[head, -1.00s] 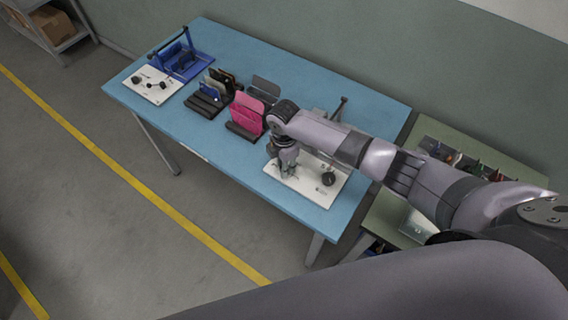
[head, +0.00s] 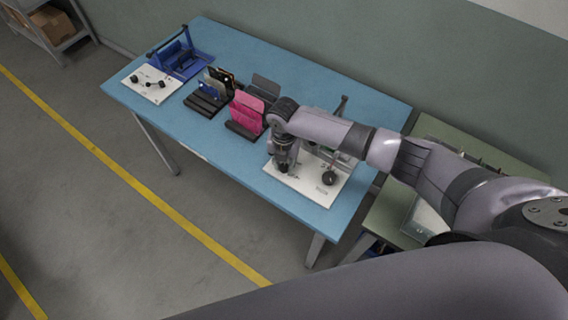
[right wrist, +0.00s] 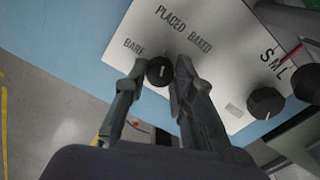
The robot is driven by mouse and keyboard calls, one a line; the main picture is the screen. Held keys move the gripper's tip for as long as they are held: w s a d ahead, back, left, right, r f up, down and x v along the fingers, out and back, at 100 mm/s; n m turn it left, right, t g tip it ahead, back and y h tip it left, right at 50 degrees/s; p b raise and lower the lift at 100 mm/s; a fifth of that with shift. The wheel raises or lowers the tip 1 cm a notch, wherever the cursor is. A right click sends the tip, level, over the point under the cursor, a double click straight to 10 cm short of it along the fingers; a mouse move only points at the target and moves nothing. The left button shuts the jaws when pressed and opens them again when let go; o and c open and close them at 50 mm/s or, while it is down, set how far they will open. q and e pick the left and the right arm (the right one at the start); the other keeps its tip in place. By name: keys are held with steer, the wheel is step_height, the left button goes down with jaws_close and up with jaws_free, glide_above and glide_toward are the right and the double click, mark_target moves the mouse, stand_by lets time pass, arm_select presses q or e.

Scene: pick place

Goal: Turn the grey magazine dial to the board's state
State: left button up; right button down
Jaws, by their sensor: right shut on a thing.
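The dark grey dial (right wrist: 160,70) sits on a white panel (right wrist: 225,60) lettered BARE, PLACED and BAKED in the right wrist view. A short pale line marks the dial's face, on the side toward the lettering. My right gripper (right wrist: 162,74) has one finger on each side of the dial and is shut on it. In the head view my right gripper (head: 284,168) points down at the left part of the white panel (head: 312,190); the dial is hidden there. My left gripper is not in view.
A second dark knob (right wrist: 266,103) stands by the letters S, M, L; it also shows in the head view (head: 329,178). A pink rack (head: 247,111), a rack with several boards (head: 208,102) and a blue fixture (head: 180,60) stand farther left on the blue table (head: 250,175).

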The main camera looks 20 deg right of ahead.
mark_target(284, 166)
steer(key=shift+n, duration=0.5)
stand_by(0.3)
steer(key=c, duration=1.3)
jaws_free()
steer(key=shift+c, duration=0.2)
steer(key=shift+r, duration=0.2)
step_height(284, 166, up, 12)
steer(key=shift+f, duration=0.2)
